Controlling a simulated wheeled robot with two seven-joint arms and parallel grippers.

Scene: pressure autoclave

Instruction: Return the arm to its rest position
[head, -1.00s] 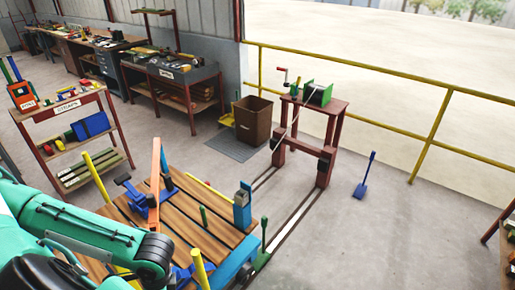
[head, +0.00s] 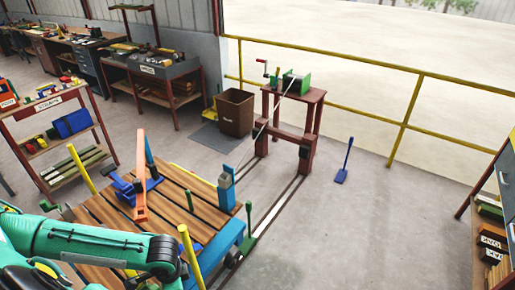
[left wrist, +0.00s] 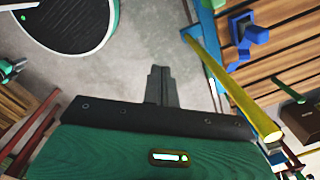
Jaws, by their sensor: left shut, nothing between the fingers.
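My left arm (head: 90,240) comes in from the lower left in the head view, teal with a dark joint, over the near left corner of the wooden-slatted cart (head: 170,205). Its gripper is hidden in the head view. In the left wrist view my left gripper (left wrist: 160,72) has its fingers together, with nothing between them, above grey floor. A yellow post (left wrist: 230,85) and the slatted cart top (left wrist: 275,60) lie to its right, apart from the fingers. My right gripper is in neither view.
The cart carries an orange upright bar (head: 140,190), a blue clamp (head: 128,188) and yellow posts (head: 190,255). A red winch frame (head: 292,125) stands behind on rails. A labelled shelf (head: 60,135) is at left, another (head: 505,190) at right.

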